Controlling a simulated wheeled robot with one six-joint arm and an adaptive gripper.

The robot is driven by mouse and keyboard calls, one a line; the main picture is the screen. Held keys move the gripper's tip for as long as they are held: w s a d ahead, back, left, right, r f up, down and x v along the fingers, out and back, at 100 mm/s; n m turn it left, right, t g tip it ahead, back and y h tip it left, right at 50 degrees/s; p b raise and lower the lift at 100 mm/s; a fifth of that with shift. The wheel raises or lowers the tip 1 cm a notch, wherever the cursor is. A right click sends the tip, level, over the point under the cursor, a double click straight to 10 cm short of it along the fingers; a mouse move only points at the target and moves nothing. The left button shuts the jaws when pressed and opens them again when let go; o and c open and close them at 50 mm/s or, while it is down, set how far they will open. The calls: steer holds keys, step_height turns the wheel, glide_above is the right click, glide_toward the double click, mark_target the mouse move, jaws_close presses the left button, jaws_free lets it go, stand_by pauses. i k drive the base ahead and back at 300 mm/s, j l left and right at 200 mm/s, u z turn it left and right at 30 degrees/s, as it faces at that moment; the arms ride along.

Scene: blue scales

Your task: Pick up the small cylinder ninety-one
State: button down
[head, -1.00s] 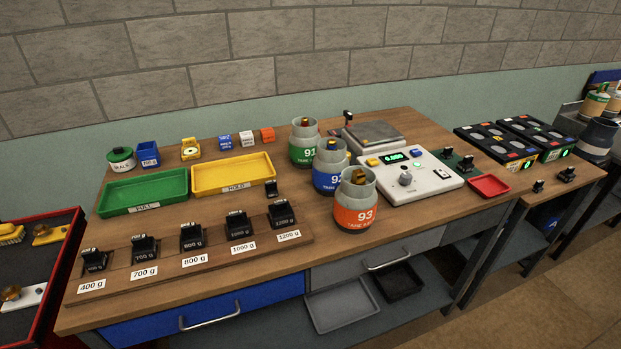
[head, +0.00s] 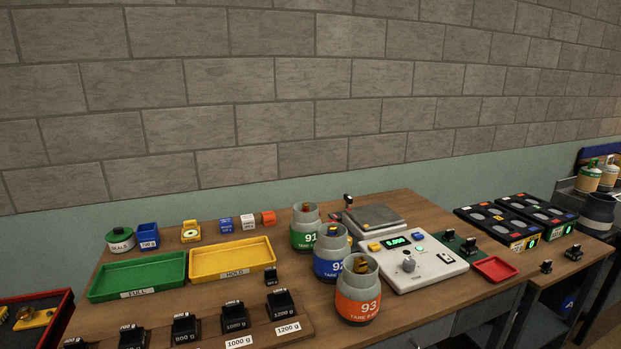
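The small cylinder ninety-one (head: 304,228) stands upright on the wooden bench in the head view. It has a grey top and a green band marked 91. Cylinder 92 (head: 331,252), with a blue band, stands just in front of it to the right. Cylinder 93 (head: 357,290), with an orange band, stands nearest. Cylinder 92 covers a small part of the right side of ninety-one. My gripper does not show in the head view.
A scale with a control panel (head: 414,262) stands right of the cylinders. A green tray (head: 137,294) and a yellow tray (head: 232,276) lie to the left. Black weights (head: 235,318) line the front rack. A red tray (head: 495,269) lies at right.

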mark_target(305, 223)
steer(key=i+j+z, duration=0.15)
steer(key=i, duration=0.4)
steer(key=i+j+z, duration=0.2)
steer(key=i+j, duration=0.15)
steer(key=i, duration=0.15)
